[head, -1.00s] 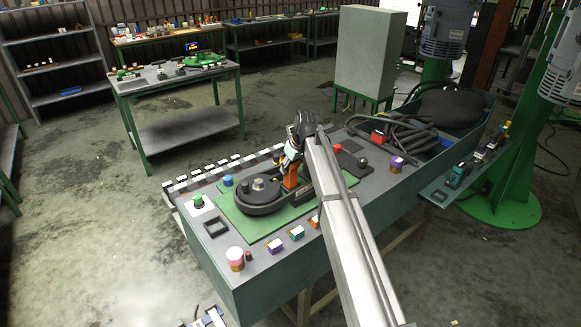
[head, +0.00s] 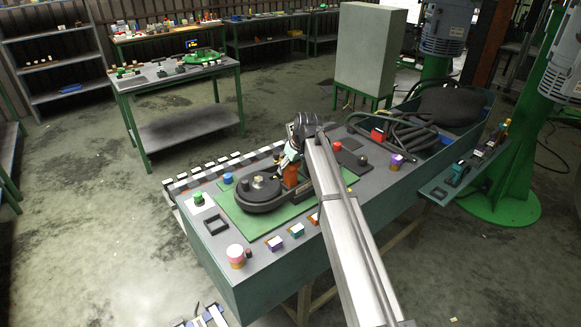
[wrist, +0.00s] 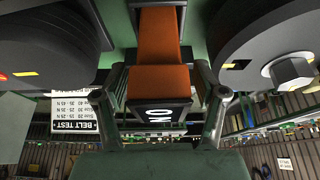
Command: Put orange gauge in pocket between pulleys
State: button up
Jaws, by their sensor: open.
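The orange gauge (wrist: 158,80) stands between two dark round pulleys in the wrist view, the left pulley (wrist: 45,45) and the right pulley (wrist: 250,35) with a hex nut. Its near end has a dark face with white marks. My gripper (wrist: 160,108) is open, with one finger on each side of the gauge's near end and visible gaps beside it. In the head view the gauge (head: 291,173) shows below my gripper, beside the near pulley (head: 258,190). My arm hides much of the other pulley there. The gauge's lower end and seating cannot be seen.
A green mat (head: 225,207) lies under the pulleys on the grey bench. Black hoses (head: 410,130) lie at the bench's far right. A belt test sign (wrist: 75,110) shows in the wrist view.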

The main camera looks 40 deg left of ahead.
jog(key=b+v, duration=0.3)
jog(key=v, duration=0.9)
